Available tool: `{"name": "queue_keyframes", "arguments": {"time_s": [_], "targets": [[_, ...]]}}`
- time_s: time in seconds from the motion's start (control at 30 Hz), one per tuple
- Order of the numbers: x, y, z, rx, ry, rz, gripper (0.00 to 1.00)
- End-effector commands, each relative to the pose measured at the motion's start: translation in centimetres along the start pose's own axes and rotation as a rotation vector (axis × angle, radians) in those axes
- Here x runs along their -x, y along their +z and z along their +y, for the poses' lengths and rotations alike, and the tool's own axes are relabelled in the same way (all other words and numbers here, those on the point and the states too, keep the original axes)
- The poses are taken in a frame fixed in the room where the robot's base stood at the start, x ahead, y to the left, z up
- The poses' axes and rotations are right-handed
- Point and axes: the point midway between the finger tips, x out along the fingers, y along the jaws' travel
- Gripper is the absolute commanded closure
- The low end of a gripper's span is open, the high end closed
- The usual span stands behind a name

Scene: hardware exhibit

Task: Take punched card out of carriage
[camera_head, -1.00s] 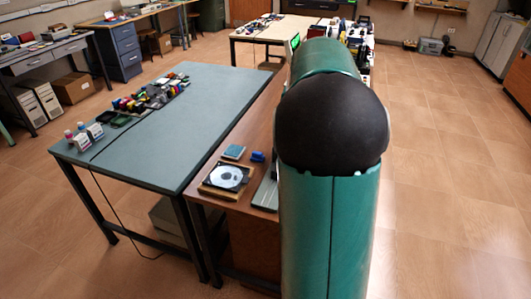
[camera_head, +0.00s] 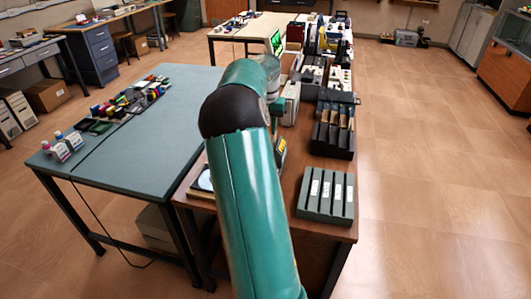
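My teal arm rises through the middle of the head view and bends at a black joint. Its far end turns away behind the joint, and my gripper cannot be made out. I cannot clearly pick out the punched card or its carriage. A black holder with tan, card-like pieces (camera_head: 334,134) stands on the brown table, right of my arm. A pale machine (camera_head: 290,105) stands just beyond my arm, partly hidden by it.
A grey-green box with several white-labelled slots (camera_head: 326,194) sits at the near end of the brown table (camera_head: 318,240). The blue-grey table (camera_head: 150,150) at left holds small coloured items and bottles. Floor at right (camera_head: 430,170) is clear.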

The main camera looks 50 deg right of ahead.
Motion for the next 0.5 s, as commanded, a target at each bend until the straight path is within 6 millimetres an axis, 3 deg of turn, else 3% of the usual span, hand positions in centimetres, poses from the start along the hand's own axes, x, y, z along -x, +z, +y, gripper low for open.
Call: {"name": "queue_keyframes", "arguments": {"time_s": [0.23, 0.5], "targets": [[-5.0, 0.1, 0.3, -0.003, 0.002, -0.005, 0.72], [-7.3, 0.1, 0.0, -0.001, 0.001, -0.003, 0.72]]}}
